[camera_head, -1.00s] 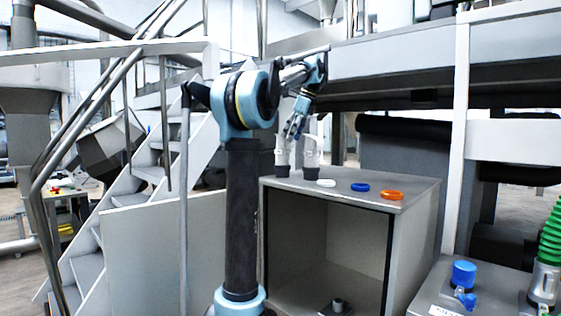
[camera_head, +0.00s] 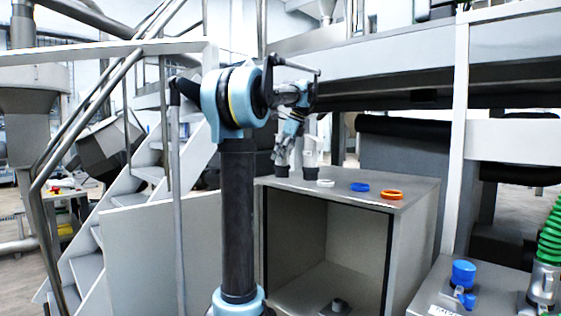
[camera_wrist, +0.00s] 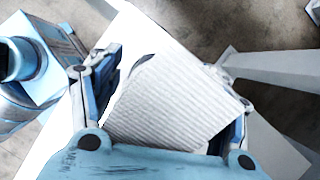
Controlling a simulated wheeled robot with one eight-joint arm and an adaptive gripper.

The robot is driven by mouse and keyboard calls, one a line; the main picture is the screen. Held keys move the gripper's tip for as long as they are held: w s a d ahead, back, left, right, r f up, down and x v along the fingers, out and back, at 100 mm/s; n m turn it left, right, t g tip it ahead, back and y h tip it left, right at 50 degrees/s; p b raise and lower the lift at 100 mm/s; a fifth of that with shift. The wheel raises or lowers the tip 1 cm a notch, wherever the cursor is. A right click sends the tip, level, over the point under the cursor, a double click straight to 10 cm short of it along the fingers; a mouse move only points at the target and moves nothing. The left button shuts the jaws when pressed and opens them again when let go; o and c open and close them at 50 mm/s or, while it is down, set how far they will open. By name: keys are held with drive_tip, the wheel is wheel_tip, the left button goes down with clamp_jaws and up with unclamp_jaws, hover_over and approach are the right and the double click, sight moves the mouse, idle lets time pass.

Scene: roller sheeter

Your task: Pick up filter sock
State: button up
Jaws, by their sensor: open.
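Two pale, upright sock-like pieces with dark lower ends stand on top of a grey cabinet. The left piece (camera_head: 281,168) is largely hidden by my gripper (camera_head: 283,154); the right piece (camera_head: 311,153) stands just beside it. In the wrist view, a white ribbed filter sock (camera_wrist: 172,102) lies between the two fingers of my gripper (camera_wrist: 178,80). The fingers are open on either side of it. I cannot tell whether either finger touches it.
The cabinet top (camera_head: 345,197) also holds a white ring (camera_head: 325,183), a blue ring (camera_head: 360,187) and an orange ring (camera_head: 392,195). The cabinet front is open. Metal stairs (camera_head: 150,172) rise at the left, and a white post (camera_head: 457,130) stands at the right.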

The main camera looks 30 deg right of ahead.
drive_tip(key=c, duration=1.3)
wheel_tip(320, 180, up, 10)
drive_tip(key=shift+r, duration=0.1)
